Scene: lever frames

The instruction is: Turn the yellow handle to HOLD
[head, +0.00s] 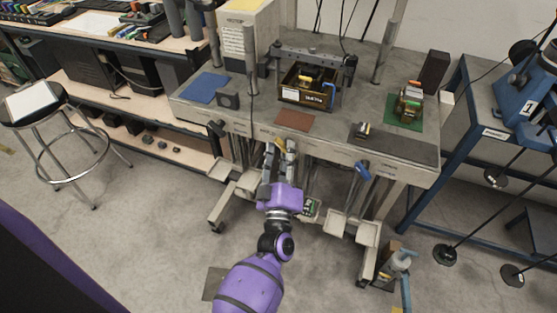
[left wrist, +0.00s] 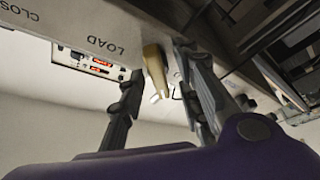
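The yellow handle (left wrist: 153,62) shows in the left wrist view as a tan-yellow lever with a pale end, under a panel edge. The word LOAD (left wrist: 105,46) is printed beside it, and part of another word, CLOS, shows at the far left. I see no HOLD label. My left gripper (left wrist: 158,74) is open, with one finger on each side of the handle; I cannot tell whether either touches it. In the head view my left gripper (head: 279,151) is at the bench's front edge, and the handle cannot be made out there. My right gripper is not in view.
The grey workbench (head: 330,150) carries a black bin (head: 305,96), a blue mat (head: 208,88) and a brown mat (head: 295,120). A blue handle (head: 362,171) hangs at its front edge, right of my gripper. A stool (head: 35,105) stands left; the floor in front is mostly clear.

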